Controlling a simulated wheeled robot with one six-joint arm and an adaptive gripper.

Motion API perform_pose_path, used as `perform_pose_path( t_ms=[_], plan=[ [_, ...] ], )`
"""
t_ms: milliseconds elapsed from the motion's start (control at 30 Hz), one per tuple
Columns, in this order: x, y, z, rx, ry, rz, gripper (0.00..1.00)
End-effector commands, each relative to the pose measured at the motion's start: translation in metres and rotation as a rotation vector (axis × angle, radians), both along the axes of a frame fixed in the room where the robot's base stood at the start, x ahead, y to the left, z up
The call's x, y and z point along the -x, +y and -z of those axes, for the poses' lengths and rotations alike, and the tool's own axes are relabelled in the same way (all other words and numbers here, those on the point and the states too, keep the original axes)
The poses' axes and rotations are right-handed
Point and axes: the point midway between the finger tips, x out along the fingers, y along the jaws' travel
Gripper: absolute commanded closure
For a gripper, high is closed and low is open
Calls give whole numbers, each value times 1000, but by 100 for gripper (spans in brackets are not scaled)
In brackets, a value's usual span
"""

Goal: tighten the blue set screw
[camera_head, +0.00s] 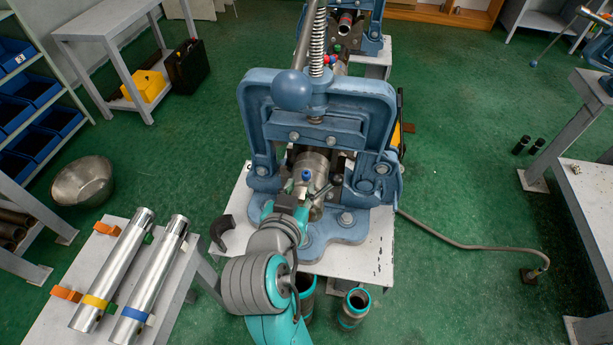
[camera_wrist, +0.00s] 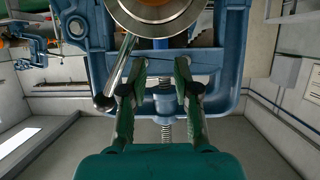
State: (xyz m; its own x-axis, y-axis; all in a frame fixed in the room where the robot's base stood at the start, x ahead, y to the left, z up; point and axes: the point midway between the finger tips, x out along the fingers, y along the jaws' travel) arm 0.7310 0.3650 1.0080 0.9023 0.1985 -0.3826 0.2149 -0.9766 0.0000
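The blue set screw (camera_head: 306,175) shows as a small blue knob on the near side of a round metal fitting (camera_head: 312,162) clamped in the near blue vise (camera_head: 328,117). My gripper (camera_head: 295,197) is just in front of and below it; how far apart they are is hard to tell. In the wrist view my gripper (camera_wrist: 160,70) is open, with nothing between its fingers. The metal fitting (camera_wrist: 155,15) is at the top edge there, beyond the fingertips. I cannot make out the blue screw there.
A second blue vise (camera_head: 365,18) stands behind, with red and blue knobs on the pipe between. Two metal tubes (camera_head: 150,285) with yellow and blue bands lie on a bench at left. A dark hook-shaped part (camera_head: 222,234) and turquoise-rimmed cylinders (camera_head: 354,307) are near my arm.

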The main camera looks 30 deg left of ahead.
Motion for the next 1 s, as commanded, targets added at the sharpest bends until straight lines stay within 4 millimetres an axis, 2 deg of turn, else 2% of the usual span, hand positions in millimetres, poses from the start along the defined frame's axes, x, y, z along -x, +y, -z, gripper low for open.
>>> perform_pose_path(
  t_ms=[100,300,467,733,767,867,1000],
  plan=[
    [-20,4,8,1,0,4,69],
    [-41,8,17,0,1,3,69],
    [-48,10,20,0,0,2,69],
    [-49,10,20,-1,0,1,69],
    [-49,10,20,-1,0,1,74],
    [-49,10,21,-1,0,1,99],
    [-49,10,20,0,0,2,100]
  ],
)
